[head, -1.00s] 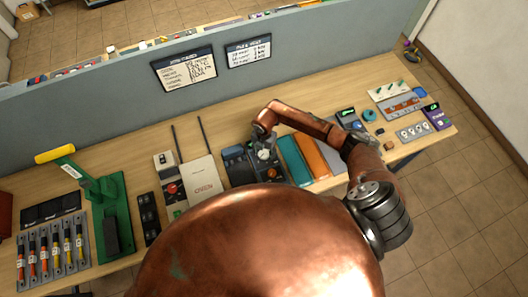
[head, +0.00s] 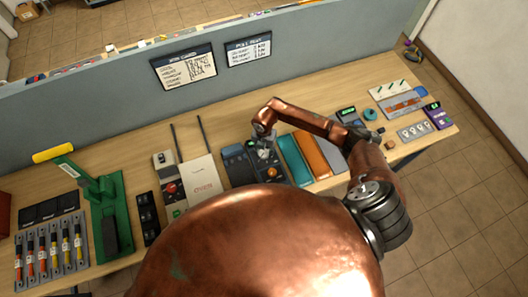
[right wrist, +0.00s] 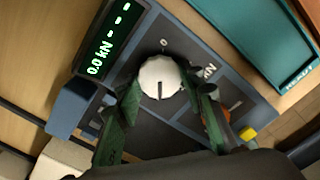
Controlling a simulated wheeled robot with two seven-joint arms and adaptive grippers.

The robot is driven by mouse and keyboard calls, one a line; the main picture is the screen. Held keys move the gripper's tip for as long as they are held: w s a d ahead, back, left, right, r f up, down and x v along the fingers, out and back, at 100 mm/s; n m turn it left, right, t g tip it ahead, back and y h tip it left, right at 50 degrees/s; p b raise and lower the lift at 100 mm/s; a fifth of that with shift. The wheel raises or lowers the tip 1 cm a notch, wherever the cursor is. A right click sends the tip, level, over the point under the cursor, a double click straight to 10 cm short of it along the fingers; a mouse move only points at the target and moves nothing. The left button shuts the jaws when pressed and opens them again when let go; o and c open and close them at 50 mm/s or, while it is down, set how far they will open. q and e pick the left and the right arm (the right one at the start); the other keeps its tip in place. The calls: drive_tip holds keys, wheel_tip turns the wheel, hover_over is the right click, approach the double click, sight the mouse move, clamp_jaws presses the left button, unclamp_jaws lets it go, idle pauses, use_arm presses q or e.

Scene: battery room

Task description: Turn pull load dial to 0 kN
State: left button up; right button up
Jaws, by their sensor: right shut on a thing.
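The pull load dial (right wrist: 159,76) is a round white knob with a dark line, on a dark blue-grey pull tester (right wrist: 225,75). A "0" is printed above the dial and "kN" to its right. In this view the dark line points down, away from the "0". The green display (right wrist: 101,52) reads 0.0 kN. My right gripper (right wrist: 166,90) has its green fingers shut on the dial, one on each side. In the head view the tester (head: 238,165) is partly covered by my right gripper (head: 264,146). My left gripper is not in view.
A teal case (head: 290,158) and an orange one (head: 310,155) lie close right of the tester. A green lever press (head: 108,215) is farther left. A grey partition (head: 110,95) runs behind the bench.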

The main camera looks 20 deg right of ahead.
drive_tip(key=n+b, duration=0.3)
drive_tip(key=n, duration=0.1)
drive_tip(key=shift+f+b, duration=0.15)
drive_tip(key=shift+b, duration=0.15)
drive_tip(key=n+b, duration=0.2)
drive_tip(key=n, duration=0.1)
drive_tip(key=n+b, duration=1.1)
drive_tip(key=n, duration=0.1)
drive_tip(key=n+b, duration=0.3)
drive_tip(key=shift+n, duration=0.3)
drive_tip(key=n+b, duration=0.4)
drive_tip(key=shift+n, duration=0.3)
drive_tip(key=n+b, duration=0.3)
drive_tip(key=n, duration=0.1)
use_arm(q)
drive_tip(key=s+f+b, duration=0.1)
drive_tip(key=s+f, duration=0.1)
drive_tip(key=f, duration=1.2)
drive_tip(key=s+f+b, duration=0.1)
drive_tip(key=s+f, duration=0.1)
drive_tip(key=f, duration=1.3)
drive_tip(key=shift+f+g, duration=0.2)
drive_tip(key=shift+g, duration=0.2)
use_arm(e)
drive_tip(key=shift+n, duration=1.6)
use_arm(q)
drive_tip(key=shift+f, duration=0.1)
use_arm(e)
drive_tip(key=shift+r, duration=0.2)
